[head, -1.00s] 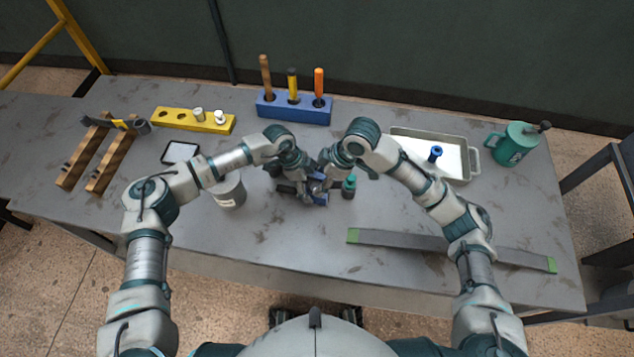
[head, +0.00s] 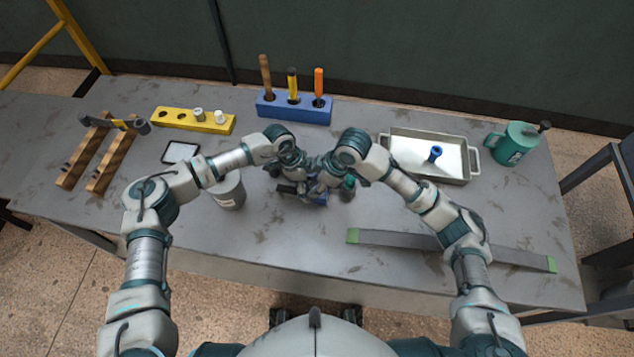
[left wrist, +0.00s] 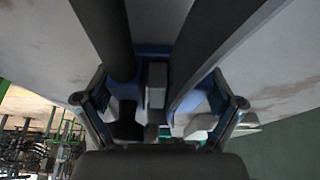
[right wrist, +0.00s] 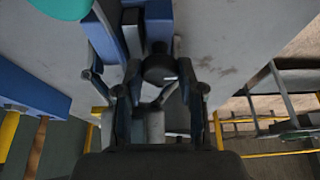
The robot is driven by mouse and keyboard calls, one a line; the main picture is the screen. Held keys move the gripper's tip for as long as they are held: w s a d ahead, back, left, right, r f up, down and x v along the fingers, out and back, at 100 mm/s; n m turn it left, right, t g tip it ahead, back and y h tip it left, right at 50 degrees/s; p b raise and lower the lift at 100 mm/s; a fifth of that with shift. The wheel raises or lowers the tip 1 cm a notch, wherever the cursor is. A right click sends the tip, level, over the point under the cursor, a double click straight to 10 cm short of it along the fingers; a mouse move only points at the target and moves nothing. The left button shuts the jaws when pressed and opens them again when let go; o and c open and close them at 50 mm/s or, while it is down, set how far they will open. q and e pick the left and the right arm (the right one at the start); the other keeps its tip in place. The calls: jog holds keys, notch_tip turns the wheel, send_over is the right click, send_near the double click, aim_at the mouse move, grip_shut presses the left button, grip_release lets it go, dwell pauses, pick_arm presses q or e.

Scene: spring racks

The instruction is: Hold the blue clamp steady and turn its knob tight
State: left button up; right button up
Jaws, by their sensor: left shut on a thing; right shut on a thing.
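The blue clamp (head: 317,194) is at the middle of the table in the head view, partly hidden by both my grippers. My left gripper (head: 298,180) is shut on the clamp; in the left wrist view the clamp's blue body (left wrist: 153,50) and dark bars lie between its fingers. My right gripper (head: 330,172) comes in from the right side, close beside the left one. In the right wrist view the clamp's dark round knob (right wrist: 158,68) sits between its fingers, which are shut on it. How tight the knob is cannot be seen.
A white can (head: 229,194) is to the left. A blue tool block (head: 293,111) is behind, a metal tray (head: 400,172) right. A grey leaf spring (head: 400,239) lies in front.

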jog(key=shift+m+t, duration=0.6)
jog(key=shift+m, duration=0.8)
jog(key=o, duration=1.1)
jog(key=shift+r, duration=0.1)
jog(key=v, duration=1.1)
jog(key=shift+r, duration=0.4)
